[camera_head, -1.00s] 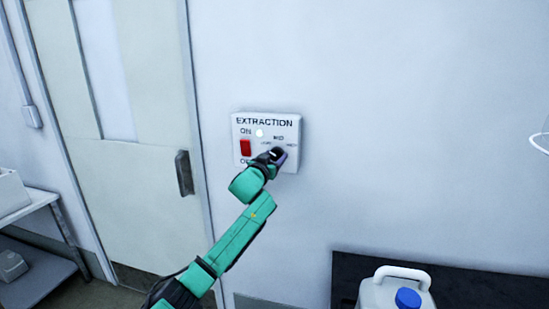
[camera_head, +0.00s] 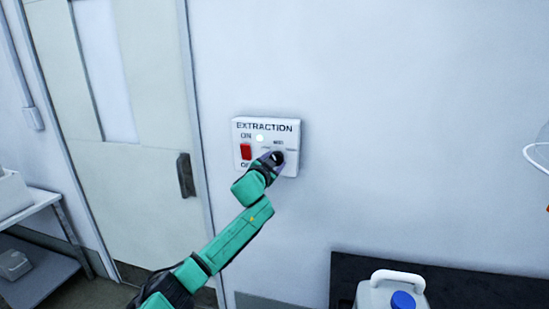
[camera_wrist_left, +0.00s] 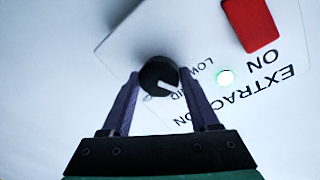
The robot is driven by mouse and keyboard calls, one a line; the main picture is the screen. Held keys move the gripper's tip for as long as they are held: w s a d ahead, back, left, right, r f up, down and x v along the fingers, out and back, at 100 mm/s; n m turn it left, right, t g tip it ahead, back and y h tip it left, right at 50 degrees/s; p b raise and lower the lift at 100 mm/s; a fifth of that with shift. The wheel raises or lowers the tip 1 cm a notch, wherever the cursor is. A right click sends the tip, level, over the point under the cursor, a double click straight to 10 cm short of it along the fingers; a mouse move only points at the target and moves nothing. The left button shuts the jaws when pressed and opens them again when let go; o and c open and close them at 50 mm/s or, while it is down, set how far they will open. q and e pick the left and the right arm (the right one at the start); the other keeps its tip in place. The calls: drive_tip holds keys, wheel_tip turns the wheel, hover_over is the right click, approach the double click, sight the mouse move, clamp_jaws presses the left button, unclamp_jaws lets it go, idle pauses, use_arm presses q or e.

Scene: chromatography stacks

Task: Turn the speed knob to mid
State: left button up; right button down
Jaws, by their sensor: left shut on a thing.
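The speed knob (camera_wrist_left: 160,75) is black and round with a white pointer mark. It sits on the white EXTRACTION panel (camera_head: 290,128) on the wall; the panel also shows in the left wrist view (camera_wrist_left: 225,110). The pointer is turned toward the partly hidden MID lettering. The LOW label is readable beside it; the third label is hidden. My left gripper (camera_head: 274,158) is at the panel, with its two fingers on either side of the knob in the left wrist view (camera_wrist_left: 160,98), shut on it. My right gripper is not in view.
A red ON/OFF switch (camera_head: 246,151) and a lit indicator (camera_head: 260,138) sit left of the knob. A door with a dark handle (camera_head: 185,175) is farther left. A jug with a blue cap (camera_head: 402,300) stands on a dark surface at lower right.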

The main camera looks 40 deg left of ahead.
use_arm(q)
drive_tip(key=m+p, duration=0.1)
drive_tip(key=m, duration=0.2)
drive_tip(key=shift+g+p, duration=0.3)
drive_tip(key=shift+m+y+p, duration=0.3)
drive_tip(key=shift+m+p, duration=0.15)
drive_tip(key=shift+m, duration=0.75)
drive_tip(key=o, duration=1.4)
drive_tip(key=shift+c, duration=0.2)
